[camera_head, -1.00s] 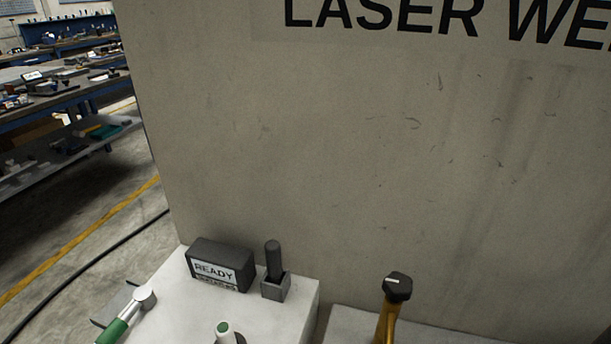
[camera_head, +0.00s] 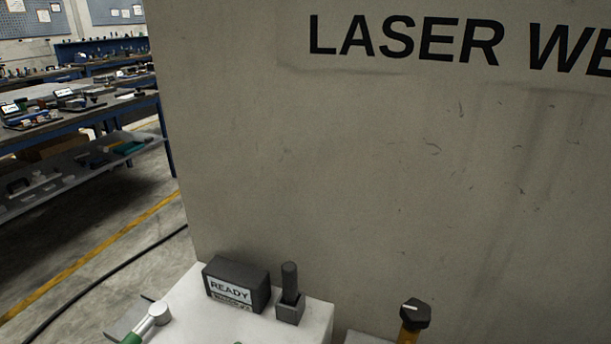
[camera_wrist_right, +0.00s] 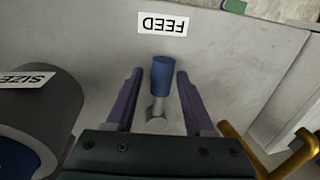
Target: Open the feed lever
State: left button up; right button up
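The feed lever (camera_wrist_right: 161,78) shows in the right wrist view, with a blue grip on a short pale metal stem. A white "FEED" label (camera_wrist_right: 163,23), upside down in this view, is on the grey panel beyond it. My right gripper (camera_wrist_right: 160,72) is open, with one purple finger on each side of the blue grip. A narrow gap shows between each finger and the grip. No blue lever and no gripper shows in the head view. My left gripper is in neither view.
In the right wrist view, a dark grey cylinder labelled "SIZE" (camera_wrist_right: 30,78) stands left and a yellow bar (camera_wrist_right: 243,150) right. The head view shows a "READY" box (camera_head: 237,283), a dark stick switch (camera_head: 290,290), a green-handled lever (camera_head: 150,322) and a black knob (camera_head: 415,313).

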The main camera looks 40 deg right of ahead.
jog(key=shift+o, duration=0.4)
jog(key=shift+r, duration=0.15)
notch_tip(320, 180, up, 10)
jog(key=s+d+p, duration=0.1)
jog(key=p, duration=0.5)
jog(key=shift+s+f, duration=0.25)
